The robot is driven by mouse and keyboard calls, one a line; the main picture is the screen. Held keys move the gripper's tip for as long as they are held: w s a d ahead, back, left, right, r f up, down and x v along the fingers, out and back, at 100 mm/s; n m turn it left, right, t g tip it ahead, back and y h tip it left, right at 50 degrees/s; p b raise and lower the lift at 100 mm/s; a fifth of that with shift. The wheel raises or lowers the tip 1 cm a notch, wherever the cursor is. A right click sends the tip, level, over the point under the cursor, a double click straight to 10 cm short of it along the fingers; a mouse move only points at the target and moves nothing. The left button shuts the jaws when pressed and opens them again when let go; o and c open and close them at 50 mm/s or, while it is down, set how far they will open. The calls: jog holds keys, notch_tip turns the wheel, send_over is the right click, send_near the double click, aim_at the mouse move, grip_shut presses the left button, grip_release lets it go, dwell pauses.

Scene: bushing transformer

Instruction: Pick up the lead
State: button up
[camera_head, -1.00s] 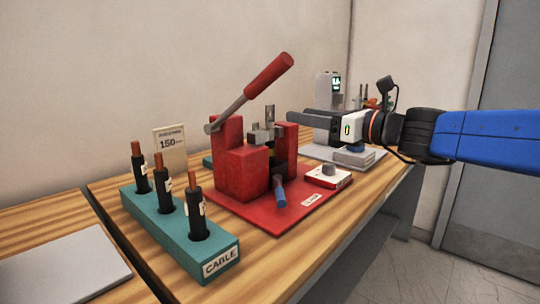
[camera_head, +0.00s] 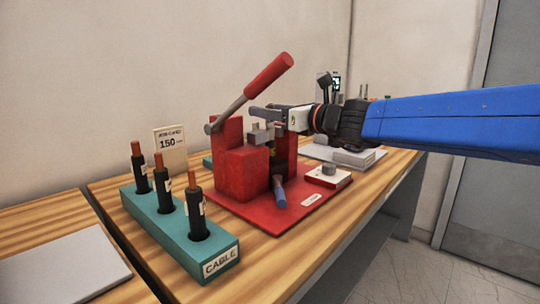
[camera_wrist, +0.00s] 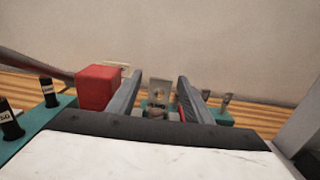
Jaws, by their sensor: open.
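In the wrist view, a flat metal lug with a hole (camera_wrist: 158,95), which looks like the top end of the lead, stands upright between my two fingers. A gap shows on both sides of it. My gripper (camera_head: 262,111) is open above the red press (camera_head: 243,175), with its fingers pointing left across the press's metal block (camera_head: 260,134). It also shows in the wrist view (camera_wrist: 160,80). In the head view the lug is hidden by my gripper, and the lower part of the lead is hard to make out inside the press.
A teal cable rack (camera_head: 170,221) with several black cables stands at the front left. A grey device stands farther back right.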

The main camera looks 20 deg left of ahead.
jog(key=x, duration=0.3)
jog(key=shift+w+a, duration=0.1)
jog(key=shift+a, duration=0.05)
grip_shut()
jog(key=shift+r, duration=0.1)
notch_tip(320, 180, up, 35)
dwell(1.4)
